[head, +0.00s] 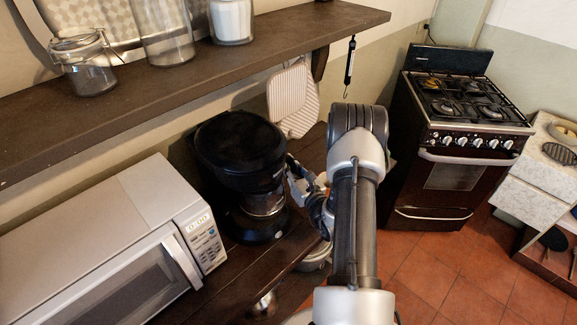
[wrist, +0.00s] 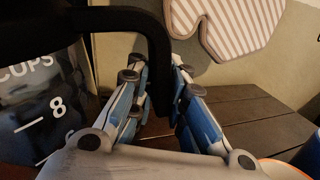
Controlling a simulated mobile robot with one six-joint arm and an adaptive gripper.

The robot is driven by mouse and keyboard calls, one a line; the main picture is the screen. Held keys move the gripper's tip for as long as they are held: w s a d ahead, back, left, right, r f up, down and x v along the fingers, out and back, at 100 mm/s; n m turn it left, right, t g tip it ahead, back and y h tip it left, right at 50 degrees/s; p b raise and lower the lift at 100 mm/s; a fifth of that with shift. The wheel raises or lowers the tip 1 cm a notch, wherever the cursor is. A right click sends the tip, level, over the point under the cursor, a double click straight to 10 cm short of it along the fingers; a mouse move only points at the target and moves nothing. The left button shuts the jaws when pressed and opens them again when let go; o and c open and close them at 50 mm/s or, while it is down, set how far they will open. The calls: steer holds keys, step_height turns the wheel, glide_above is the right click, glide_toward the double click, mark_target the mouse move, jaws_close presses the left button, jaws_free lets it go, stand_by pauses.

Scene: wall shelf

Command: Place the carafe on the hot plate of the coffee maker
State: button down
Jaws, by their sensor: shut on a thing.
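The black coffee maker (head: 240,150) stands on the dark wooden counter beside the microwave. The glass carafe (head: 263,203) shows under its overhanging top, above the base (head: 262,228). In the wrist view the carafe (wrist: 42,108) is at the left, looks upright and has white cup marks. Its black handle (wrist: 158,50) comes down between the fingers of my gripper (wrist: 160,80), which is shut on it. In the head view my gripper (head: 300,178) is at the right side of the coffee maker. The hot plate is hidden, so I cannot tell whether the carafe touches it.
A white microwave (head: 120,245) stands close on the left. A wooden shelf (head: 180,85) with glass jars overhangs the counter. Striped pot holders (head: 288,95) hang on the wall behind. A metal pot (head: 316,260) is partly hidden below my arm. A stove (head: 455,140) stands at the right.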

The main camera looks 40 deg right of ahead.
steer(key=shift+r, duration=0.1)
steer(key=c, duration=1.4)
jaws_free()
steer(key=shift+s, duration=0.35)
steer(key=s, duration=0.3)
steer(key=s+a+p, duration=0.1)
steer(key=s, duration=0.3)
steer(key=s+a, duration=0.1)
steer(key=s, duration=0.3)
steer(key=shift+s+a+f, duration=0.1)
steer(key=shift+a+f, duration=0.15)
steer(key=shift+f, duration=0.05)
